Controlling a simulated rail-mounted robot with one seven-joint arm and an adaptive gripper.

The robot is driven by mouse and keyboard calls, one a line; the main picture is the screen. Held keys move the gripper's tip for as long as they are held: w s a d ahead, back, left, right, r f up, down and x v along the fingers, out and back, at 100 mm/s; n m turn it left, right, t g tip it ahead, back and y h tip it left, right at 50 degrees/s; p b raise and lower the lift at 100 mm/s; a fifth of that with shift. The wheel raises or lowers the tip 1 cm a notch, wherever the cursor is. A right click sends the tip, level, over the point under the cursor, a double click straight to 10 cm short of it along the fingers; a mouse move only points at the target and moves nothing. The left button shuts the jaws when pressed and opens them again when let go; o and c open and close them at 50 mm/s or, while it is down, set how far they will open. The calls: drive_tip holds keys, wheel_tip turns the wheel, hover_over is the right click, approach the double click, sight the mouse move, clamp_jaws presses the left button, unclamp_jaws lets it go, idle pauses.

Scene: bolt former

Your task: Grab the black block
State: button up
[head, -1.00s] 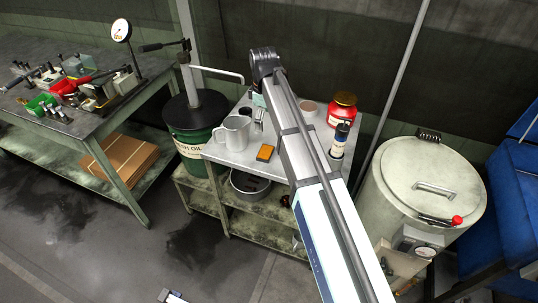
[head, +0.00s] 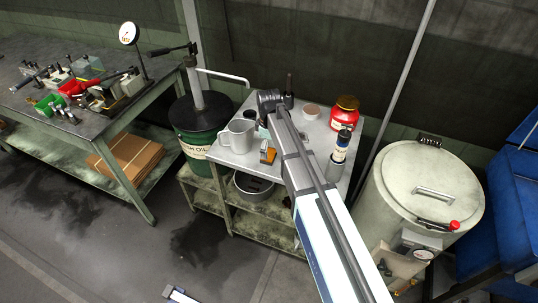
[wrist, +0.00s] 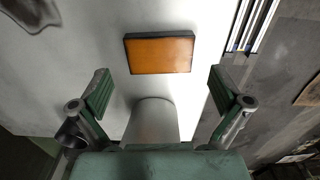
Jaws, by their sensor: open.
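A flat block with an orange top and black sides (wrist: 160,53) lies on the pale tabletop. It is the only block that fits the name and shows black only on its edges. In the head view the block (head: 267,156) sits right of the grey mug, partly covered by my arm. My gripper (wrist: 161,90) is open and empty, its two green-padded fingers spread wide. In the wrist view the block lies above the fingertips in the picture, between their lines and apart from both. The head view mostly hides the gripper behind the arm.
A pale rounded object (wrist: 153,120) shows between the fingers in the wrist view; I cannot tell what it is. The grey mug (head: 238,136) stands left of the block. A red jar (head: 344,111) and a dark-topped bottle (head: 341,146) stand at the right. A green oil drum (head: 198,142) adjoins the table.

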sight(269, 154)
drive_tip(key=shift+f+p, duration=0.5)
drive_tip(key=shift+f, duration=1.2)
drive_tip(key=c, duration=1.6)
drive_tip(key=shift+o, duration=0.2)
drive_tip(key=shift+r, duration=0.15)
